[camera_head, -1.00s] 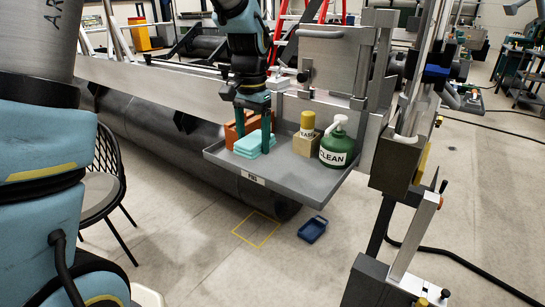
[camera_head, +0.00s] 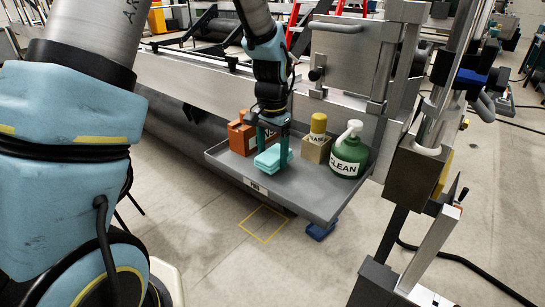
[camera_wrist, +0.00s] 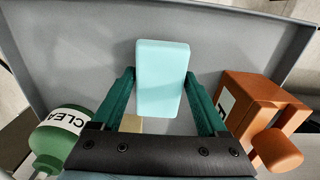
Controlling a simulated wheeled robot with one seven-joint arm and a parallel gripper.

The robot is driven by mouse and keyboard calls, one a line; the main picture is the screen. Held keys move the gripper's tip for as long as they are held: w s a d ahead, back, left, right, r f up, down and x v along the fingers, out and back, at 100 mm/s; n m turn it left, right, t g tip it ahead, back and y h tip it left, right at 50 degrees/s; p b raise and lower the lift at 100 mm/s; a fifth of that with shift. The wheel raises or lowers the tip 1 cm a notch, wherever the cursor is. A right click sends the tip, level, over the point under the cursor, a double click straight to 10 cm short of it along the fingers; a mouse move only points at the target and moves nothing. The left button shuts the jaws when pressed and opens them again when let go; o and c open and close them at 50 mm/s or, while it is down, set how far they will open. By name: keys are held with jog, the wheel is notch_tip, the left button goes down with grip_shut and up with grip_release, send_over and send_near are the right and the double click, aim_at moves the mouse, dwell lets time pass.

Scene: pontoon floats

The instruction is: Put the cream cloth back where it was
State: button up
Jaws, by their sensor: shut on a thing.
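No cream cloth shows in either view. My gripper (camera_head: 273,152) is over the left part of a grey tray (camera_head: 327,210) and points down. It is shut on a pale turquoise folded cloth or pad (camera_head: 267,162). In the wrist view the turquoise piece (camera_wrist: 162,75) sits between the two green fingers of my gripper (camera_wrist: 161,82). It is low, at or just above the tray floor; I cannot tell whether it touches.
On the tray, an orange container (camera_head: 240,137) stands left of my gripper. A yellow outline (camera_head: 263,224) marks the floor. The tray's front right is bare.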

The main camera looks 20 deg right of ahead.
aim_at(272, 154)
jog(key=shift+f, duration=0.9)
jog(key=shift+f, duration=0.15)
jog(key=o, duration=1.3)
jog(key=shift+o, duration=0.2)
notch_tip(272, 154, up, 12)
jog(key=b, duration=0.2)
